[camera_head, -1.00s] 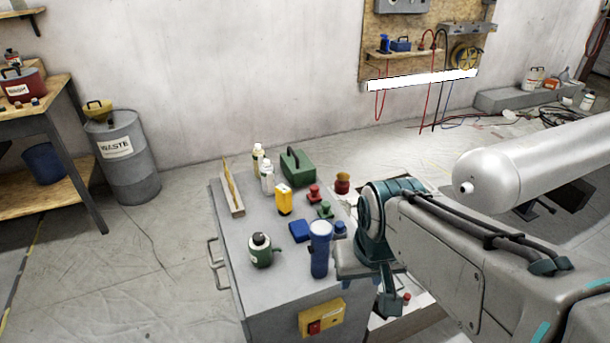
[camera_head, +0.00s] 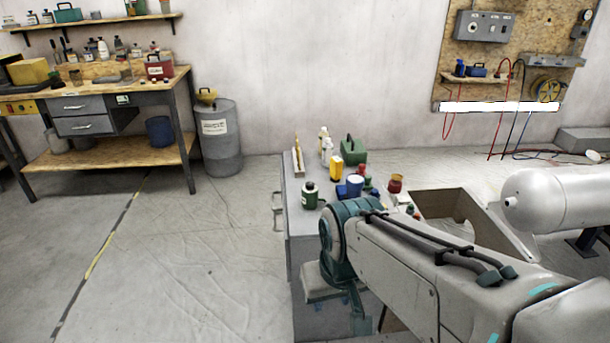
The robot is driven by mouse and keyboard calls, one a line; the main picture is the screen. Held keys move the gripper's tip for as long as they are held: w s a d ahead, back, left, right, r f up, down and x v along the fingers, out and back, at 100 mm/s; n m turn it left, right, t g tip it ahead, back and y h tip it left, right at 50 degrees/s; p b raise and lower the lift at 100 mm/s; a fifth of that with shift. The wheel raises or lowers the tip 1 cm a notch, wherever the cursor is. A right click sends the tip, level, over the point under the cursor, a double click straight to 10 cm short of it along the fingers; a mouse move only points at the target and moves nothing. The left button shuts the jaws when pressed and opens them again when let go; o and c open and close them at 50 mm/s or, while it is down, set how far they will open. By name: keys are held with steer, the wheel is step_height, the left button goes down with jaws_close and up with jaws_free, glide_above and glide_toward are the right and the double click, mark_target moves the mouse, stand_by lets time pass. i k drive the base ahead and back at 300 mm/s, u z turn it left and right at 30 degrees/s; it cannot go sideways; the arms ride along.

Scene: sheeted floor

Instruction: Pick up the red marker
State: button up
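I cannot pick out a red marker for certain. The grey cabinet (camera_head: 296,220) stands ahead with small items crowded on its top. My gripper (camera_head: 345,300) points down in front of the cabinet, partly hidden by my arm. Its fingers are not clear, and I see nothing held.
A green bottle (camera_head: 310,195), yellow item (camera_head: 336,167) and green box (camera_head: 353,150) stand on the cabinet. An open box (camera_head: 440,203) and a large grey cylinder (camera_head: 560,198) are at right. A workbench (camera_head: 110,165) and waste drum (camera_head: 218,140) stand left. Floor at left is clear.

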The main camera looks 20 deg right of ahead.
mark_target(361, 166)
steer(key=u, duration=0.25)
steer(key=k, duration=0.2)
steer(key=z, duration=1.3)
steer(key=i, duration=1.85)
steer(key=u, duration=0.75)
